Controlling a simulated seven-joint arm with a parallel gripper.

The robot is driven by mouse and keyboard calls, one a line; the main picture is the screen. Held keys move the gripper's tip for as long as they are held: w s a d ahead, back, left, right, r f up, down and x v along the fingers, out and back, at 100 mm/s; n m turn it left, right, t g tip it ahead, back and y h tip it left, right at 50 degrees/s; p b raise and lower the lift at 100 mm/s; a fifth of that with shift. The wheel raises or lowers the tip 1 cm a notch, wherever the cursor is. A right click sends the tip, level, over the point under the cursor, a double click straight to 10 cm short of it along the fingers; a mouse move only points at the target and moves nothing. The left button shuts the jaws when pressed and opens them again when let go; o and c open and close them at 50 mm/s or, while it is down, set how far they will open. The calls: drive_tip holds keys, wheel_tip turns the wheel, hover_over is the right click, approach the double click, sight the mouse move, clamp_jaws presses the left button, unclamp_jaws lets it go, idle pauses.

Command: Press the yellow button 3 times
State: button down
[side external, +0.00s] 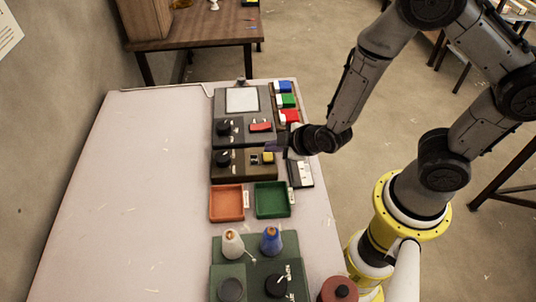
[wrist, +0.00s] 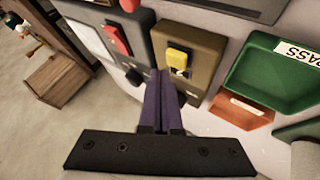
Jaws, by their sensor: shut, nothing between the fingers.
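The yellow button (wrist: 179,57) sits on a brown box (wrist: 205,45) in the wrist view. It also shows as a small yellow spot in the side view (side external: 267,157), on the dark brown box (side external: 235,172) on the table. My gripper (wrist: 162,72) is shut and empty. In the wrist view its dark purple fingers point toward the box, with the tips a little left of and below the button. In the side view my gripper (side external: 279,148) is over the table just right of the button. I cannot tell its exact height above the box.
A grey box with a red switch (side external: 261,127) stands behind the brown box. An orange tray (side external: 212,204) and a green tray (side external: 286,201) lie in front. Red, green and blue blocks are at the back right. The table's left side (side external: 130,190) is clear.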

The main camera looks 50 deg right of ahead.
sight(272, 157)
drive_tip(key=shift+f, duration=0.1)
idle(0.6)
drive_tip(key=shift+f, duration=0.35)
drive_tip(key=shift+f, duration=0.5)
idle(0.9)
drive_tip(key=shift+r, duration=0.9)
drive_tip(key=shift+r, duration=2.5)
drive_tip(key=shift+d, duration=0.1)
